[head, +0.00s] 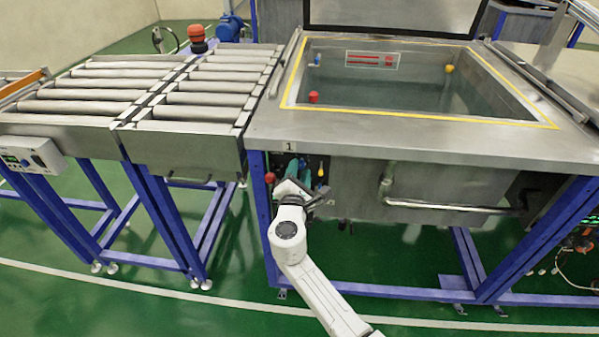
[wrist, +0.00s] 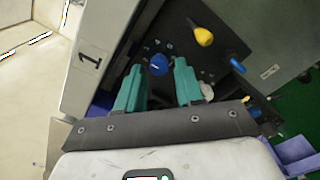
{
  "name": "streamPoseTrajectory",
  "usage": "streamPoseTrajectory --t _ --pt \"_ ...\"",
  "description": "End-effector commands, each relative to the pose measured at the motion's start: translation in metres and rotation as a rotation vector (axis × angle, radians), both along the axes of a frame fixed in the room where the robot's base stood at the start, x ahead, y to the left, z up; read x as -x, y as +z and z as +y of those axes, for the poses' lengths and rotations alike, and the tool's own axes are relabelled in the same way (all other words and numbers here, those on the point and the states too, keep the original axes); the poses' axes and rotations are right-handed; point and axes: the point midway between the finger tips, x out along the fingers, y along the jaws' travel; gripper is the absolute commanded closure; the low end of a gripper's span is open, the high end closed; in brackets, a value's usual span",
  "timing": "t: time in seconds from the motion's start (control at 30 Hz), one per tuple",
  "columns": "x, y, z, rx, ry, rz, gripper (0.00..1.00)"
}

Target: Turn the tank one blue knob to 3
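Tank one (head: 265,128) is the steel tank with a "1" on its front left corner; the "1" label also shows in the wrist view (wrist: 90,58). The blue knob (wrist: 158,65) is round and sits on the dark control panel below that corner. My gripper (wrist: 159,70) is open, with its two teal fingers pointing at the panel. The knob shows between the fingertips, slightly nearer the left one. I cannot tell whether the fingers touch it. Its number markings are too small to read. In the head view my gripper (head: 293,170) is at the panel and the knob is hidden.
On the panel, a yellow knob (wrist: 203,37) sticks out at upper right, and a blue handle (wrist: 238,65) lies right of the fingers. A red knob (head: 270,177) is left of my gripper. A bent pipe (head: 450,207) runs along the tank front. A roller conveyor (head: 185,138) stands left.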

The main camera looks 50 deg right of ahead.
Motion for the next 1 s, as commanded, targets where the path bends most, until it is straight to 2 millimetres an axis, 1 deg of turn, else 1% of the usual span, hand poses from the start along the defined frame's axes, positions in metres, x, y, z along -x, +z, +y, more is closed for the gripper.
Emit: streamPoseTrajectory --t 0.03,0.1,0.33,0.47,0.57,0.8,1.0 --pt "0.000 0.001 -0.001 0.000 -0.001 -0.002 0.58" --pt "0.000 0.001 -0.001 0.001 -0.002 -0.002 0.52" --pt "0.001 0.002 -0.001 0.001 -0.003 -0.003 0.52" --pt "0.005 0.001 0.006 0.001 -0.001 -0.003 0.52" --pt "0.014 0.001 0.017 0.000 -0.001 -0.003 0.52" --pt "0.043 0.001 0.055 0.001 0.001 -0.002 0.52" --pt "0.060 0.001 0.077 0.001 -0.001 -0.002 0.52"
